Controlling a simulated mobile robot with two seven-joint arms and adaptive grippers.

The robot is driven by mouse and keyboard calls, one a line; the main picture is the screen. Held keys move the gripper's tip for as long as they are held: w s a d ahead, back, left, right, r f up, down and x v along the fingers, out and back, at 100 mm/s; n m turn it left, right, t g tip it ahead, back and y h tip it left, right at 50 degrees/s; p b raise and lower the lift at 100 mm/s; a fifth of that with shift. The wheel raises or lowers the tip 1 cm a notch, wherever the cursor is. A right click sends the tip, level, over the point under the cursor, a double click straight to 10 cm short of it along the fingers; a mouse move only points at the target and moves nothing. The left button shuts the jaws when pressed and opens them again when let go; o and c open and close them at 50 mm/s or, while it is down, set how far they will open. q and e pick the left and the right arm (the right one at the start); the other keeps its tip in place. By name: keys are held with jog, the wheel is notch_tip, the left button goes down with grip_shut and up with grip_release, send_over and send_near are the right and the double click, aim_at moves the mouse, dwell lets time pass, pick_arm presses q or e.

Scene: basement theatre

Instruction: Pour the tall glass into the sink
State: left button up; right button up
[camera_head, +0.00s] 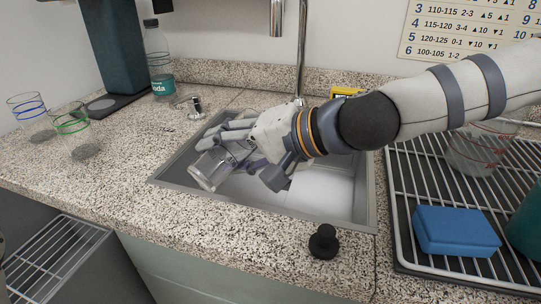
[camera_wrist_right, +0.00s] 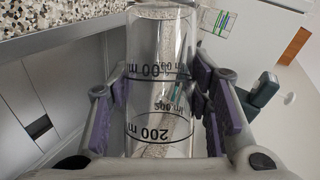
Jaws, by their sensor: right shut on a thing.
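A clear tall glass (camera_head: 208,172) with black measuring marks is tilted over the left part of the grey metal sink (camera_head: 335,217). My right gripper (camera_head: 238,150) is shut on it, with my arm coming in from the right. In the right wrist view, the glass (camera_wrist_right: 160,95) sits between the purple-padded fingers of my right gripper (camera_wrist_right: 160,100), and a 200 mark is readable. I cannot tell whether liquid is in the glass. The gripper and arm hide part of the basin. My left gripper is not in view.
The faucet (camera_head: 302,50) rises behind the sink. Blue-banded (camera_head: 28,108) and green-banded (camera_head: 71,128) glasses and a soda bottle (camera_head: 160,65) stand left. A black knob (camera_head: 323,242) is at the front. A blue sponge (camera_head: 455,231) lies on the rack (camera_head: 415,185) at right.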

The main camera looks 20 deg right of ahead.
jog(key=shift+d+r+n+t+h+p, duration=0.2)
jog(key=shift+r+n+t+h+p, duration=0.3)
jog(key=shift+n+h+p, duration=0.4)
jog(key=shift+w+f+n+h, duration=0.1)
jog(key=shift+w+n+h, duration=0.05)
jog(key=shift+n+h, duration=0.3)
jog(key=shift+d+n+t+h, duration=0.1)
jog(key=shift+n+t+h, duration=0.35)
jog(key=shift+t, duration=0.05)
jog(key=shift+s+a+n+h, duration=0.2)
jog(key=shift+n+h, duration=0.1)
jog(key=shift+n, duration=0.1)
jog(key=shift+s+a+r+n+t+h, duration=0.15)
jog(key=shift+a+r+n+t+h, duration=0.25)
jog(key=shift+n+t+h, duration=0.25)
jog(key=shift+s+a+f+n+t+h, duration=0.3)
jog(key=shift+f+n+t+h, duration=0.15)
jog(key=shift+f+n+h, duration=0.15)
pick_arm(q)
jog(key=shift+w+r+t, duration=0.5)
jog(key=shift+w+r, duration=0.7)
pick_arm(e)
jog(key=shift+a+f+n+t, duration=0.1)
jog(key=shift+f+n+t, duration=0.1)
jog(key=shift+n+t, duration=0.35)
jog(key=shift+h, duration=0.25)
